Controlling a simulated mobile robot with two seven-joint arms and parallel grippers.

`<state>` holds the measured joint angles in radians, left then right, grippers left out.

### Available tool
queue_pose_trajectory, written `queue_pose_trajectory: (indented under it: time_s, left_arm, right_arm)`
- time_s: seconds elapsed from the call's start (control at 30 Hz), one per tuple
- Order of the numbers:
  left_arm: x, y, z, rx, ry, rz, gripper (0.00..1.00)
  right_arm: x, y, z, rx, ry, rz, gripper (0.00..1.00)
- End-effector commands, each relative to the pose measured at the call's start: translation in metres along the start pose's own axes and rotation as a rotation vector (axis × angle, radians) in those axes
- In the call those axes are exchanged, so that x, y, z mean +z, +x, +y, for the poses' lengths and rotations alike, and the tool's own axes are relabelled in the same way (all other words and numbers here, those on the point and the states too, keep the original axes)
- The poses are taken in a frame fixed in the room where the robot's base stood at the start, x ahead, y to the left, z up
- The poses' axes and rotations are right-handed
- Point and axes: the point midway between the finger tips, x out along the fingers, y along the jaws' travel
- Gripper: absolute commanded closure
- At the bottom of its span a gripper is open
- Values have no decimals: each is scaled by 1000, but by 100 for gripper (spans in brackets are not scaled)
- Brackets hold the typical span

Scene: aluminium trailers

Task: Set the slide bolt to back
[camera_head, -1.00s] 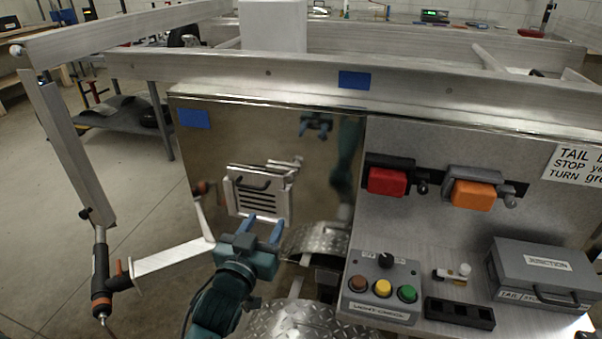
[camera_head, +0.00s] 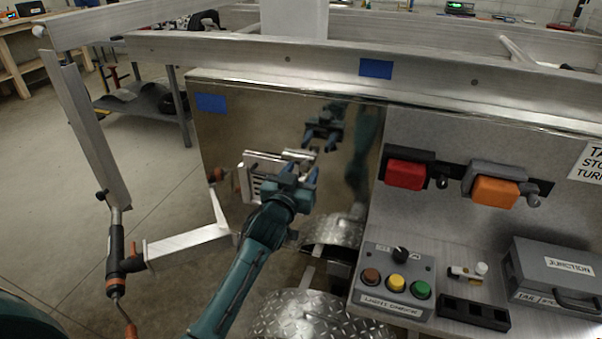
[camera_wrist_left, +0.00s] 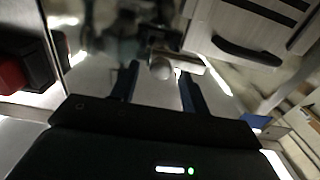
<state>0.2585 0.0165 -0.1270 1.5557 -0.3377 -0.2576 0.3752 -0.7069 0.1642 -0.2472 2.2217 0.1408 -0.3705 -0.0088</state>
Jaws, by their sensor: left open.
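The slide bolt (camera_head: 298,155) is a small bright metal bar on the shiny upright panel, just above and right of the slatted vent. My left gripper (camera_head: 295,167) is in front of it and covers part of it. In the left wrist view, the bolt's round knob (camera_wrist_left: 161,70) shows just beyond and between the two blue fingers of my left gripper (camera_wrist_left: 159,84). The fingers are spread apart on either side of it and are open. I cannot tell whether they touch it. My right gripper is not in view.
A slatted vent with a dark handle (camera_head: 258,168) lies beside the bolt. A metal frame with a crank (camera_head: 116,250) stands left.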

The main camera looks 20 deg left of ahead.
Motion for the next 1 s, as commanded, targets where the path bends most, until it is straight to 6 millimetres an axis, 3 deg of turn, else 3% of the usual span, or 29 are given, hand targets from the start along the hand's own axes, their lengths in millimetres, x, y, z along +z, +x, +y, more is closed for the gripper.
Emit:
queue_pose_trajectory:
  time_s: [0.33, 0.87, 1.0]
  left_arm:
    - [0, 4, 0, 0, -1, 0, 55]
    - [0, 3, 0, 0, -1, 0, 98]
    - [0, 3, 0, 0, -1, 0, 100]
  right_arm:
    - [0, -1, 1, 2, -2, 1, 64]
    - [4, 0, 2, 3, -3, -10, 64]
    - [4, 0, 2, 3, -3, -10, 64]
